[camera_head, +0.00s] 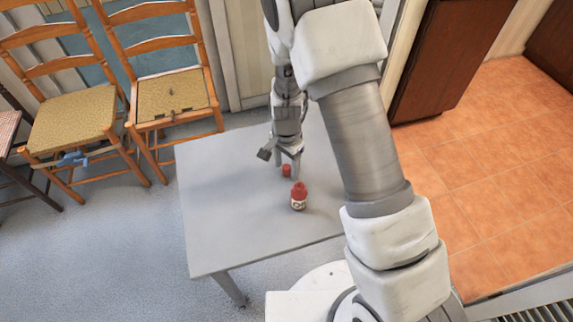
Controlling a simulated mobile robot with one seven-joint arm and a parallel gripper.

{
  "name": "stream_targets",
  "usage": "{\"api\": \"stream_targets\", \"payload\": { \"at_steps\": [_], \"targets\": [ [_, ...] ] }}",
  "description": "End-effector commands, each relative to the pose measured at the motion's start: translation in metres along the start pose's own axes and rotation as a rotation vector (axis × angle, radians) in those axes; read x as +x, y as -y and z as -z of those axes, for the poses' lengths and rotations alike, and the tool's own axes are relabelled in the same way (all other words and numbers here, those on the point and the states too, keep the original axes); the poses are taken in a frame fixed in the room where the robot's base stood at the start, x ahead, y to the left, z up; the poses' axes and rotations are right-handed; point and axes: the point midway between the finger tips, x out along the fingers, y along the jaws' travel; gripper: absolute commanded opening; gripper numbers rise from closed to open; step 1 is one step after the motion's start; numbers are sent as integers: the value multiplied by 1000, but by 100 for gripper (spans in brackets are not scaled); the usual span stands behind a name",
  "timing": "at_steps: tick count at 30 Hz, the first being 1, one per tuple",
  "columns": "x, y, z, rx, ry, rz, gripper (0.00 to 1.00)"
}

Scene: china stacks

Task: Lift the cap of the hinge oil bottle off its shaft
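A small bottle (299,203) with a white label and a red top stands upright on the grey table. A separate small red piece, which looks like a cap (286,171), is just behind it and slightly left, apart from the bottle. My gripper (281,162) points down over the table, directly behind the red piece. Its fingers look spread, one to the left and one close beside the red piece on the right. I cannot tell whether a finger touches the red piece, or whether it stands on a shaft.
The rest of the grey table (220,215) is clear, mostly to the left. Two wooden chairs (172,95) with woven seats stand behind on the left. A dark brown cabinet (450,50) stands at the back right. My arm covers the table's right side.

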Motion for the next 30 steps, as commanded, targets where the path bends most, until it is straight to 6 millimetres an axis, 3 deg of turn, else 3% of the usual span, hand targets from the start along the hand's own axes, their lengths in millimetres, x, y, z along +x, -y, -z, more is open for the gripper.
{"api": "stream_targets", "payload": {
  "at_steps": [8, 13, 30],
  "targets": [
    [-1, 0, 0, 0, 0, 0, 63],
    [-16, 1, 0, 0, -1, 2, 63],
    [-146, 1, 0, -1, -1, 3, 63]
  ]
}}
